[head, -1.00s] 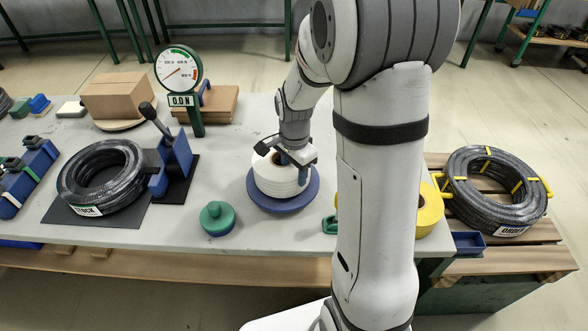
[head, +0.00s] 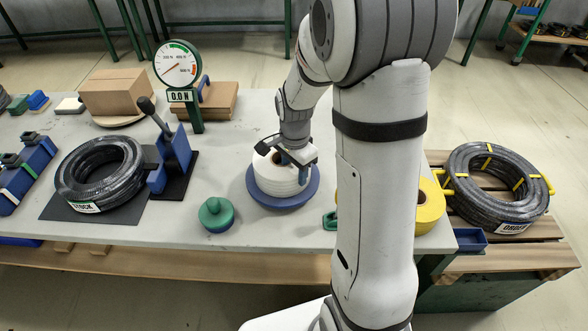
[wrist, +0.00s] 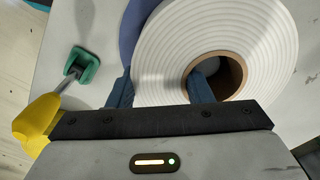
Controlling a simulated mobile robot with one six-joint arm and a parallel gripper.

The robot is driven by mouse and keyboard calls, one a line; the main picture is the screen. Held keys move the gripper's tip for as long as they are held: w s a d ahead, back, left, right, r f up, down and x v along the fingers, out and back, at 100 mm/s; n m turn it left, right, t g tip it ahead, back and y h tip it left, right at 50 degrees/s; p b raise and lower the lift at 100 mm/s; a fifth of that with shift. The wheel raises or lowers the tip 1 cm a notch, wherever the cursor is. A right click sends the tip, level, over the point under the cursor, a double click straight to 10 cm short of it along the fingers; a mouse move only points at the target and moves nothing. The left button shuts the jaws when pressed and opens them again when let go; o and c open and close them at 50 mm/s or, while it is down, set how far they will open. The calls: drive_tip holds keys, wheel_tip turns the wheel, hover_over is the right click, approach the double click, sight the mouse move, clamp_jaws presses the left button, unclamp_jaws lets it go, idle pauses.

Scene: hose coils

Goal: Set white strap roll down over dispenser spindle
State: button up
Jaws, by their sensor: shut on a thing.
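The white strap roll (head: 277,180) lies flat over the round blue base of the dispenser (head: 304,199) on the grey table. In the wrist view the white strap roll (wrist: 222,40) shows its brown core, and part of the blue base (wrist: 136,22) shows beside it. My gripper (head: 294,168) is shut on the roll's wall. In the wrist view my gripper (wrist: 160,90) has one blue finger inside the core and one outside the roll. The spindle is hardly visible; a pale round shape shows inside the core. I cannot tell whether the roll touches the base.
A green knobbed disc (head: 216,214) stands left of the dispenser. A yellow roll (head: 430,207) and a green-footed tool (wrist: 80,64) are to the right. A black hose coil (head: 99,174) and gauge (head: 178,65) are left; another coil (head: 495,182) rests on a pallet.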

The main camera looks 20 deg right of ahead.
drive_tip(key=o, duration=1.5)
wheel_tip(320, 180, up, 8)
drive_tip(key=shift+f, duration=0.1)
drive_tip(key=shift+s, duration=0.1)
drive_tip(key=s+r+n+t, duration=0.1)
drive_tip(key=s+r+n, duration=0.1)
drive_tip(key=s+n, duration=0.2)
drive_tip(key=s+a+r+n, duration=0.1)
drive_tip(key=s+r+n, duration=0.1)
drive_tip(key=s+n, duration=0.2)
drive_tip(key=s+a+r+n+t, duration=0.1)
drive_tip(key=s+r+n, duration=0.1)
drive_tip(key=s+n, duration=0.3)
drive_tip(key=shift+s+r+t, duration=0.2)
drive_tip(key=shift+s+t, duration=0.1)
drive_tip(key=shift+s, duration=1.4)
